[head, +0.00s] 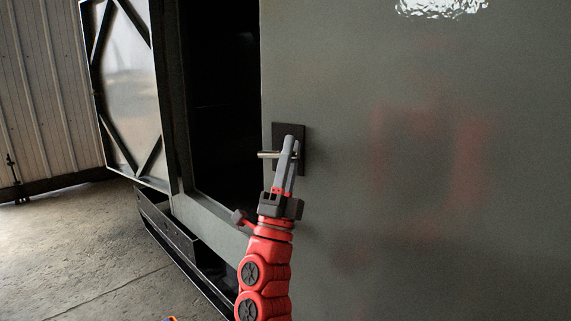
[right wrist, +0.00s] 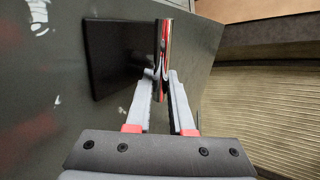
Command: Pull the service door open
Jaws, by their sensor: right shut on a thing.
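The grey-green service door (head: 400,200) fills the right of the head view. Its left edge stands away from the dark opening (head: 222,110) of the enclosure, so the door is at least partly open. A metal handle (head: 267,154) on a dark plate (head: 290,132) sits near that edge. My right gripper (head: 288,155) is shut on the handle. The right wrist view shows the shiny handle (right wrist: 164,45) between the fingertips (right wrist: 161,80), with the dark plate (right wrist: 120,55) behind it. My left gripper is not in view.
Another panel with dark diagonal bracing (head: 130,85) stands at the left. A dark rail (head: 165,228) runs low along the enclosure's base. The concrete floor (head: 80,250) at lower left is clear. A ribbed wall (head: 45,85) closes off the far left.

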